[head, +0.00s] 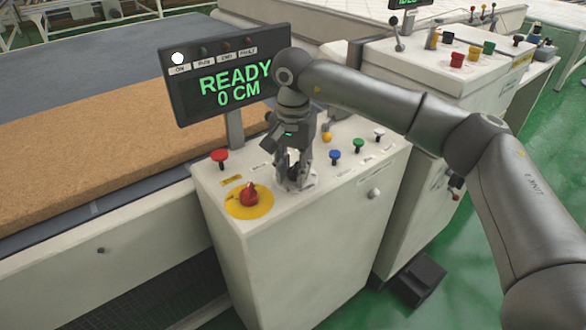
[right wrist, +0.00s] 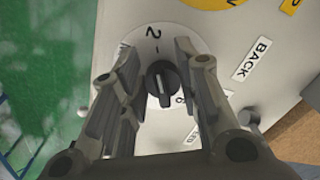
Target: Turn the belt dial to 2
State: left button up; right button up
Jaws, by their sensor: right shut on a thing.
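The belt dial (right wrist: 160,84) is a black knob with a pale line on a round light plate. In the right wrist view a "2" is printed beyond it. The pale line runs roughly up and down, with its upper end near the tick by the "2"; I cannot tell the exact setting. My right gripper (head: 295,179) points down at the console top, its fingers shut on the dial from both sides. In the head view the gripper hides most of the dial. My left gripper is not in view.
The white console (head: 300,250) carries a red knob on a yellow disc (head: 249,196), a red button (head: 220,156) and several coloured buttons. A display (head: 225,75) reading "READY 0 CM" stands behind. A brown mattress slab (head: 90,140) lies at left. A second console (head: 430,60) stands at right.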

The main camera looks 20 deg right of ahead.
aim_at(293, 169)
jog(key=shift+w+r, duration=0.1)
jog(key=shift+r, duration=0.05)
jog(key=o, duration=0.8)
jog(key=shift+o, duration=0.3)
notch_tip(293, 169, up, 12)
